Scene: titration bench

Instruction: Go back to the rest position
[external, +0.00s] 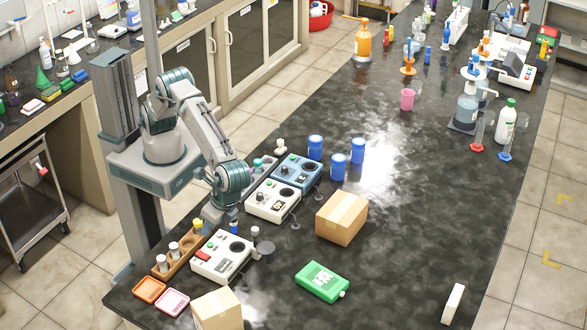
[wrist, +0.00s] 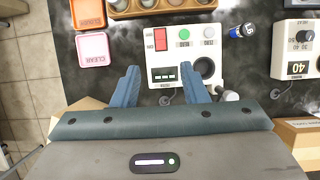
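My gripper (external: 224,212) hangs at the end of my bent arm, over the front left part of the black bench. In the wrist view, the two blue fingers of my gripper (wrist: 160,85) are spread apart with nothing between them. Past the fingertips is a white meter (wrist: 178,55) with a red switch, green and white buttons, a small display and a dark round well. The meter also shows in the external view (external: 221,258), just below my gripper. A small blue-marked vial (wrist: 242,31) is right of the meter.
A wooden vial rack (external: 178,257), an orange tray (external: 149,290) and a pink tray (external: 172,302) are left of the meter. Two more instruments (external: 272,202) (external: 298,171), cardboard boxes (external: 341,217) (external: 216,309) and a green box (external: 321,281) stand nearby.

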